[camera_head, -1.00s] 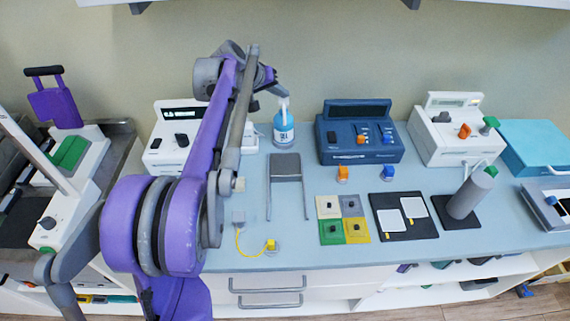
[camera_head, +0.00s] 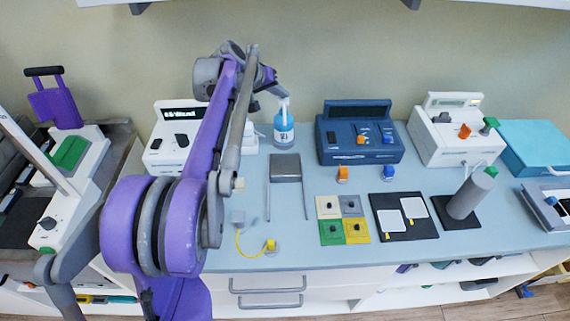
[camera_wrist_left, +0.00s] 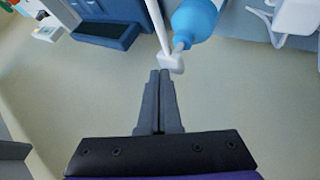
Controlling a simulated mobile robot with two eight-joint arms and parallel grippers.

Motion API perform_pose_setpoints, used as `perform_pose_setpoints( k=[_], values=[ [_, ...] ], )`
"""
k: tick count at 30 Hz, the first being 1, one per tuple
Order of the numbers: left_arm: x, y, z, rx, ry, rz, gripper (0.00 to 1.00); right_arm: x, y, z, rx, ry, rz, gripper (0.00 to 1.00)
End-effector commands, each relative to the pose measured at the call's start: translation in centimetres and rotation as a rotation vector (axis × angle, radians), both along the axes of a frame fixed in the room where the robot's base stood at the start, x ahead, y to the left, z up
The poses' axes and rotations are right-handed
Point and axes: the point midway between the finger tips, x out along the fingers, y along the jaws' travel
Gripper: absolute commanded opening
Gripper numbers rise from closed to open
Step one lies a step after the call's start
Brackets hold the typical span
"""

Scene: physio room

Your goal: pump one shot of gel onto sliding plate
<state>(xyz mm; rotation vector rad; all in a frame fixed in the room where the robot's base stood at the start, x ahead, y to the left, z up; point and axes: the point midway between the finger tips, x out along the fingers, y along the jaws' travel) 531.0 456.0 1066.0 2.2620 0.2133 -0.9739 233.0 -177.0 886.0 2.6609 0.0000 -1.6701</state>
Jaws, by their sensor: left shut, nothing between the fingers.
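The gel bottle (camera_head: 284,130), blue with a white label and pump top, stands upright at the back of the bench. In the left wrist view the bottle (camera_wrist_left: 196,18) shows with its white pump head (camera_wrist_left: 170,63) just beyond my fingertips. My left gripper (camera_head: 281,91) is shut and empty, right at the top of the pump. In the wrist view its fingers (camera_wrist_left: 160,75) are together; I cannot tell whether they touch the pump head. The grey sliding plate (camera_head: 285,167) lies between two rails in front of the bottle, with no gel visible on it. My right gripper is not in view.
A white device with a lit display (camera_head: 181,114) stands left of the bottle, and a dark blue console (camera_head: 345,151) stands right. Coloured square pads (camera_head: 330,206) and a black board (camera_head: 388,231) lie right of the rails. My left arm crosses the bench's left part.

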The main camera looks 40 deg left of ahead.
Motion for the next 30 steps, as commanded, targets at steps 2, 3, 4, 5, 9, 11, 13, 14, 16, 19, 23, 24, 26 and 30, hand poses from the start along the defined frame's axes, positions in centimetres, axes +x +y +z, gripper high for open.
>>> perform_pose_setpoints(
  k=[2, 3, 4, 5, 9, 11, 13, 14, 16, 19, 23, 24, 26, 30],
  values=[
    [0.0, 0.0, 0.0, 0.0, 0.0, 0.0, 0.0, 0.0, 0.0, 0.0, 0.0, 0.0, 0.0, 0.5],
    [0.0, 0.0, 0.0, 0.0, 0.0, 0.0, 0.0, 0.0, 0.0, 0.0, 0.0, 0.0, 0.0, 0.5],
    [0.0, 0.0, 0.0, 0.0, 0.0, 0.0, 0.0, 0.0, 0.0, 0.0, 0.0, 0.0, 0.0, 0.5],
    [0.0, 0.0, 0.0, 0.0, 0.0, 0.0, 0.0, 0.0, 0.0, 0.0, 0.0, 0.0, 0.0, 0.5],
    [0.0, 0.0, 0.0, 0.0, 0.0, 0.0, 0.0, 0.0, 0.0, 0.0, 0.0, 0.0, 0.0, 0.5],
    [0.0, 0.0, 0.0, 0.0, 0.0, 0.0, 0.0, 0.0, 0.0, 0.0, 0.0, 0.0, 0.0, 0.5],
    [0.0, 0.0, 0.0, 0.0, 0.0, 0.0, 0.0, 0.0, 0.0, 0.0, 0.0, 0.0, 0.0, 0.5],
    [0.0, 0.0, 0.0, 0.0, 0.0, 0.0, 0.0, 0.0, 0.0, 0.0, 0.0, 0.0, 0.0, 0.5],
    [-0.01, 0.0, -0.03, 0.0, 0.0, 0.0, 0.0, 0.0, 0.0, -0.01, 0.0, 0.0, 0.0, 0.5],
    [0.0, 0.0, -0.24, 0.0, 0.0, 0.0, 0.0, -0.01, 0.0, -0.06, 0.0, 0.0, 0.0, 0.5],
    [0.0, -0.01, -0.74, 0.0, 0.0, 0.0, 0.0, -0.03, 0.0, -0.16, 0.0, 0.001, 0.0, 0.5],
    [0.0, -0.01, -0.86, 0.0, 0.0, 0.0, 0.0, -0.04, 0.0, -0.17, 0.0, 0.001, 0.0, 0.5],
    [0.01, -0.02, -0.95, 0.0, 0.0, 0.0, 0.0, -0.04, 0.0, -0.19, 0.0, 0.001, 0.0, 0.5],
    [0.0, -0.03, -0.95, 0.0, 0.001, -0.001, 0.0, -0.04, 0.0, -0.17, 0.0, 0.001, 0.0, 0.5]
  ],
)
